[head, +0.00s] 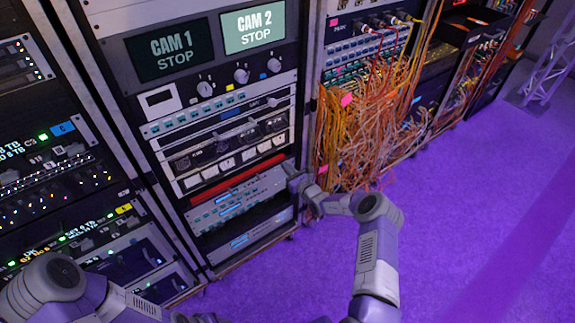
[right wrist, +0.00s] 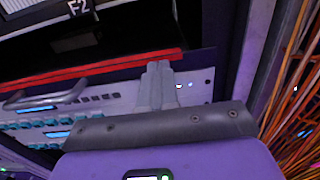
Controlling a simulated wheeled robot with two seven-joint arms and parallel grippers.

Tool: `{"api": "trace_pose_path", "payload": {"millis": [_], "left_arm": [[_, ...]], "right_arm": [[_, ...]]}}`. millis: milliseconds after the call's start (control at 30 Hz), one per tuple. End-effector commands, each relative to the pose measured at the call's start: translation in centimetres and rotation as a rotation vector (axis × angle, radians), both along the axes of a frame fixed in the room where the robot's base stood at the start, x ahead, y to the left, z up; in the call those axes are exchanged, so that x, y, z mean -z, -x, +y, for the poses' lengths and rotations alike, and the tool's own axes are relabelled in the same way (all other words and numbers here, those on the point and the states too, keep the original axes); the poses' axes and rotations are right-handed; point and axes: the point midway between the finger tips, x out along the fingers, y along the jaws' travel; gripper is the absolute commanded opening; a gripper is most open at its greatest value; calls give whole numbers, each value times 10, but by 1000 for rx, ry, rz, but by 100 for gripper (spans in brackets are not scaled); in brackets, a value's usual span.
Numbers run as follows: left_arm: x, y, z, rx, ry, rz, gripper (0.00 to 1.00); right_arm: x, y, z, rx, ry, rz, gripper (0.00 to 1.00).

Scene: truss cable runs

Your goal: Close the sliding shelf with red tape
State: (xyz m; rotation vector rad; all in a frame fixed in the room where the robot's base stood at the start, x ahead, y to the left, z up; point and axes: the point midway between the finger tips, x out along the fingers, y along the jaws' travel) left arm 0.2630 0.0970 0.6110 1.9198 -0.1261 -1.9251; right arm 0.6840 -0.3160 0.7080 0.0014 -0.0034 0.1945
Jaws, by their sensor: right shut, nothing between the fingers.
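The shelf with red tape (head: 222,187) is low in the middle rack in the head view, below a row of white-labelled units. Its red strip also shows in the right wrist view (right wrist: 85,69), above a pale front panel (right wrist: 100,105) with a metal handle (right wrist: 45,97). I cannot tell how far the shelf stands out of the rack. My right gripper (head: 294,172) is at the right end of this shelf's front. In the right wrist view its fingers (right wrist: 158,72) are together and empty, in front of the panel's right part; contact is unclear. My left gripper is out of view.
A thick tangle of orange cables (head: 365,125) hangs on the rack to the right, close beside my right forearm. Two monitors (head: 168,50) sit higher in the middle rack. Another rack (head: 50,150) stands at the left. The purple floor (head: 470,230) is open at right.

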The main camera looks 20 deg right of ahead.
Motion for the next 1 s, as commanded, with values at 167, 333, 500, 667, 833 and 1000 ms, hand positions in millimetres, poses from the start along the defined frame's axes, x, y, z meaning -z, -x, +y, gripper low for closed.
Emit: {"api": "trace_pose_path", "payload": {"millis": [167,333,500,667,833,1000], "left_arm": [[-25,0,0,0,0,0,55],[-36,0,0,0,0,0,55],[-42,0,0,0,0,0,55],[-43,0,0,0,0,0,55],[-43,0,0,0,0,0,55],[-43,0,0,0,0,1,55]], "right_arm": [[-2,36,-8,-2,1,8,0],[0,74,-15,-4,2,8,0],[1,99,-20,-4,3,8,0],[2,110,-21,-6,3,8,0],[3,111,-22,-5,3,6,0],[5,113,-1,-71,17,27,0]]}}
